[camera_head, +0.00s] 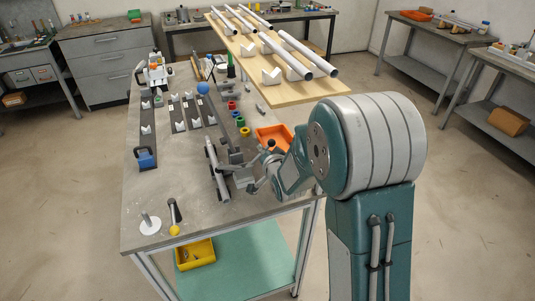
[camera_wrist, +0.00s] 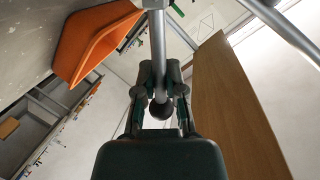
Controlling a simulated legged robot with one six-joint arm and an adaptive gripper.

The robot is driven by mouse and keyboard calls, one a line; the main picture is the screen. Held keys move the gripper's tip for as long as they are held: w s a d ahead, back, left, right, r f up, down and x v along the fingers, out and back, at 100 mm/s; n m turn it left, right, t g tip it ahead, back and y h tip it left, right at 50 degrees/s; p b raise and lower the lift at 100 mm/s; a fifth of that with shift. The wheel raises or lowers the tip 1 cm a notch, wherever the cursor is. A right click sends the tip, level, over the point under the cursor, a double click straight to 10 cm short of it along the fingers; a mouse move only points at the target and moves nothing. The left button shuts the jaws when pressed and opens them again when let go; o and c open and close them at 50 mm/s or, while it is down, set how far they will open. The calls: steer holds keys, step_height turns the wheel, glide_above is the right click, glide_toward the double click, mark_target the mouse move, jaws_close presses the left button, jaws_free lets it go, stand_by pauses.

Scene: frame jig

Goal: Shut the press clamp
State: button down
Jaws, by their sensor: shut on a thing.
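The press clamp (camera_head: 222,184) appears in the head view as a dark metal assembly by the right edge of the workbench, beside a grey tube (camera_head: 212,155). My arm reaches it from the right and partly hides it. In the wrist view, my gripper (camera_wrist: 160,88) is shut on a metal handle rod (camera_wrist: 157,45) with a dark ball knob (camera_wrist: 161,109) at its near end. The knob sits between the fingers, close to my palm. The clamp's pressing end is too small to make out, and I cannot tell whether it touches the tube.
An orange tray (camera_head: 275,137) lies close behind my gripper; it also shows in the wrist view (camera_wrist: 88,42). Several coloured rings and a post with a blue ball (camera_head: 203,88) stand nearby.

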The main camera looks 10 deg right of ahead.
steer(key=a+n, duration=0.1)
steer(key=r+n+h, duration=0.1)
steer(key=a+n, duration=0.1)
steer(key=shift+s+a+r+n, duration=0.2)
steer(key=shift+a+r+n, duration=0.05)
steer(key=shift+a+n, duration=0.1)
steer(key=shift+s+a+r+n+t+h, duration=0.1)
steer(key=shift+a+n+t+h, duration=0.2)
steer(key=shift+a+n, duration=0.5)
steer(key=shift+s+a+r+n+t+h, duration=0.15)
steer(key=shift+a+n+h, duration=0.3)
steer(key=shift+n, duration=0.5)
steer(key=c, duration=0.7)
jaws_free()
steer(key=shift+w+a, duration=0.1)
steer(key=shift+a, duration=0.05)
steer(key=s+r, duration=0.1)
steer(key=s, duration=1)
steer(key=shift+s+a+r, duration=0.35)
steer(key=shift+s+a, duration=0.05)
steer(key=shift+a, duration=0.05)
